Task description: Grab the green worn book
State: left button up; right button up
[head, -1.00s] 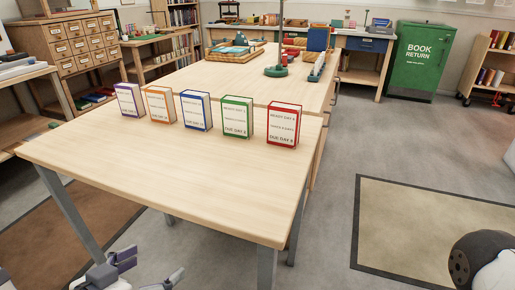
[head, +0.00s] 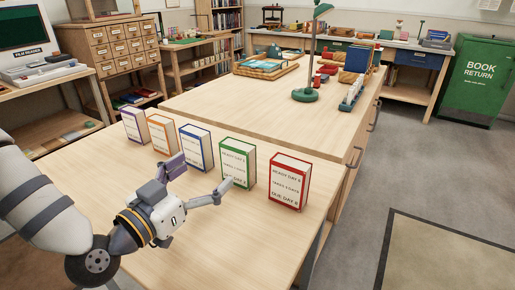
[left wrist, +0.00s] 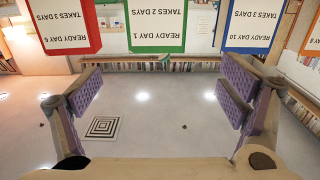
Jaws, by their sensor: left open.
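The green book (head: 238,163) stands upright on the wooden table (head: 130,215), its white front covered with printed text. It is between the blue book (head: 196,148) and the red book (head: 289,181). My left gripper (head: 197,180) is open and empty, in front of the blue and green books, fingers apart. In the left wrist view the green book (left wrist: 155,25) hangs upside down at the top centre, beyond the purple-padded fingers (left wrist: 165,78). The red book (left wrist: 62,25) and blue book (left wrist: 250,25) flank it there. Wear on the green book is not discernible. My right gripper is out of view.
An orange book (head: 162,134) and a purple book (head: 135,125) continue the row to the left. Behind, the table holds a green lamp (head: 306,94) and a wooden tray (head: 268,72). A green book-return bin (head: 477,80) stands at the far right. The tabletop before the red book is clear.

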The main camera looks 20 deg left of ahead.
aim_at(233, 151)
pick_arm(q)
jog(key=w, duration=0.3)
jog(key=w+d+b, duration=0.1)
jog(key=w, duration=0.3)
jog(key=w+d+b, duration=0.1)
jog(key=w, duration=0.2)
jog(key=shift+w, duration=0.25)
jog(key=shift+w+r, duration=0.1)
jog(key=shift+w, duration=0.35)
jog(key=c, duration=1.4)
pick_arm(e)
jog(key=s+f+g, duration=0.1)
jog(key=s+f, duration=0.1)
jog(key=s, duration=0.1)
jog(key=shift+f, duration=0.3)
